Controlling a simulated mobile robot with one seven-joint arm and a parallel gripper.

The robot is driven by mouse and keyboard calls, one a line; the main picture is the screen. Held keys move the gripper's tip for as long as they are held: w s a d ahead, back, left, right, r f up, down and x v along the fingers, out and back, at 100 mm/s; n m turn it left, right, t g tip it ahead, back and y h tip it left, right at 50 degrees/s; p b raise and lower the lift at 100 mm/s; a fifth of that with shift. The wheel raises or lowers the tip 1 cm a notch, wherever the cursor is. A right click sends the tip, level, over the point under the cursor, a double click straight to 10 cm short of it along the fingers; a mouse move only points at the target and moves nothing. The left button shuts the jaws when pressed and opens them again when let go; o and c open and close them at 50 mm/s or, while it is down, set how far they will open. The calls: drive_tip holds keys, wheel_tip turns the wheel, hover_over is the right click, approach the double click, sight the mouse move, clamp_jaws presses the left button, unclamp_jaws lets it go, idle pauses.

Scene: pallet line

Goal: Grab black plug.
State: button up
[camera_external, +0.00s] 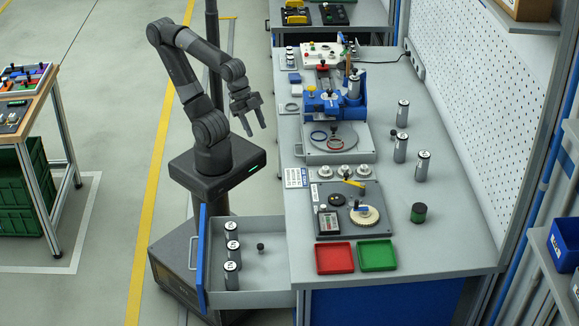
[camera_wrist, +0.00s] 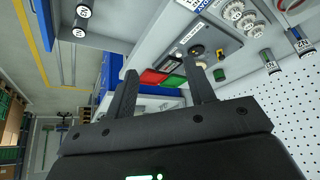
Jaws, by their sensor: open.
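A small black plug-like piece (camera_external: 260,248) stands on the floor of the open drawer (camera_external: 280,262), right of three grey cylinders with black tops. Another small dark piece (camera_external: 392,134) is on the bench beside a standing cylinder. I cannot tell which of them is the black plug. My gripper (camera_external: 255,128) hangs in the air left of the bench, above and well apart from the drawer. In the wrist view, my gripper (camera_wrist: 163,60) has its two fingers spread with nothing between them. The drawer piece is not clearly seen there.
A red tray (camera_external: 335,258) and a green tray (camera_external: 377,255) lie at the bench's front. A dark fixture plate (camera_external: 330,192) and a blue press (camera_external: 330,104) stand behind them. Several cylinders stand at the right. The open drawer juts left, beside my base.

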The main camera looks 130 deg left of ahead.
drive_tip(key=w+a+r+n+y, duration=0.1)
drive_tip(key=w+a+r+n, duration=0.15)
drive_tip(key=w+a, duration=0.85)
drive_tip(key=n+g+y, duration=0.1)
drive_tip(key=n+g, duration=0.1)
drive_tip(key=n, duration=0.2)
hover_over(394, 131)
drive_tip(key=s+d, duration=0.2)
drive_tip(key=s, duration=0.2)
wheel_tip(394, 131, down, 15)
drive_tip(key=shift+m, duration=0.25)
drive_tip(key=x, duration=0.4)
drive_tip(key=shift+w+a+f, duration=0.15)
drive_tip(key=shift+w+f, duration=0.1)
drive_tip(key=shift+f, duration=0.1)
drive_tip(key=shift+w+x, duration=0.1)
drive_tip(key=shift+x, duration=1.3)
drive_tip(key=shift+w+x, duration=0.15)
drive_tip(key=shift+x, duration=1.2)
drive_tip(key=shift+a+r, duration=0.1)
